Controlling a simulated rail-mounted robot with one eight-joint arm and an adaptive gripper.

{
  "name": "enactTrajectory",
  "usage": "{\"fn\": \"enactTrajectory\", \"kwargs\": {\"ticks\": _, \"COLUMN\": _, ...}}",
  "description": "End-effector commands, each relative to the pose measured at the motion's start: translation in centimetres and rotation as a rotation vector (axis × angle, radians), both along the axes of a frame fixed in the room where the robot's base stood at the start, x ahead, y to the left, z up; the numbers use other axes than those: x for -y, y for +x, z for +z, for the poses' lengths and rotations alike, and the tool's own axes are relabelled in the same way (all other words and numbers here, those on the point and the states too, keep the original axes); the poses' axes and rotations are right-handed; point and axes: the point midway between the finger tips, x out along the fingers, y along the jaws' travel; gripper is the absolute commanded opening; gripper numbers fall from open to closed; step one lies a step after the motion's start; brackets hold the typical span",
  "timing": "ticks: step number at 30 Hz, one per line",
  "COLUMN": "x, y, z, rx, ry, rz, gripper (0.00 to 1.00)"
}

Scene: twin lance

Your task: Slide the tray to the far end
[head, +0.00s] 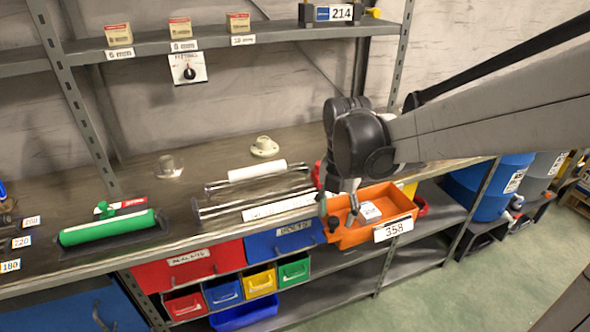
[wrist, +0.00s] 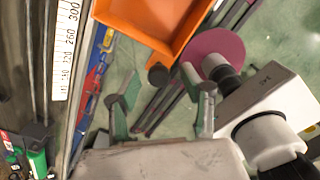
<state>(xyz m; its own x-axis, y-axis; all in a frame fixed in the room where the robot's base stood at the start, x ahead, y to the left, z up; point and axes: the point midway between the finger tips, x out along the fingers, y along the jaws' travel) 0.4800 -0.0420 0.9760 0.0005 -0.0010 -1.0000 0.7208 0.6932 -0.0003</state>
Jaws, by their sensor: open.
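The orange tray (head: 352,238), labelled 358, sits at the right end of the rails (head: 235,200), at the bench's front edge. It also shows at the top of the wrist view (wrist: 178,45). A dark round knob (wrist: 158,73) sticks out from the tray's near edge; it shows at the tray's left side in the head view (head: 333,223). My gripper (head: 339,207) is open and empty, just over the tray's left part. In the wrist view the fingers (wrist: 162,88) stand on either side of the knob's line, seemingly apart from it. Depth is hard to judge.
A white scale strip (head: 280,207) runs along the rails. Coloured bins (head: 227,292) are below. A blue drum (head: 490,185) is at right. The rails left of the tray look clear.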

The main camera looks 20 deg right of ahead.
Motion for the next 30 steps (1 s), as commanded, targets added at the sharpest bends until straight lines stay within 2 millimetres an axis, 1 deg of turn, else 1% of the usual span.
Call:
{"fn": "enactTrajectory", "kwargs": {"ticks": 12, "x": 0.0, "y": 0.0, "z": 7.3, "rx": 0.001, "ry": -0.001, "rz": -0.001, "gripper": 0.42}}
{"fn": "enactTrajectory", "kwargs": {"ticks": 16, "x": 0.1, "y": 0.0, "z": 9.1, "rx": 0.001, "ry": -0.001, "rz": -0.001, "gripper": 0.42}}
{"fn": "enactTrajectory", "kwargs": {"ticks": 18, "x": 0.1, "y": 0.0, "z": 9.8, "rx": 0.001, "ry": -0.001, "rz": -0.001, "gripper": 0.42}}
{"fn": "enactTrajectory", "kwargs": {"ticks": 22, "x": 0.1, "y": 0.0, "z": 10.6, "rx": 0.001, "ry": -0.001, "rz": -0.002, "gripper": 0.42}}
{"fn": "enactTrajectory", "kwargs": {"ticks": 30, "x": 0.1, "y": 0.0, "z": 10.9, "rx": 0.001, "ry": -0.001, "rz": -0.002, "gripper": 0.42}}
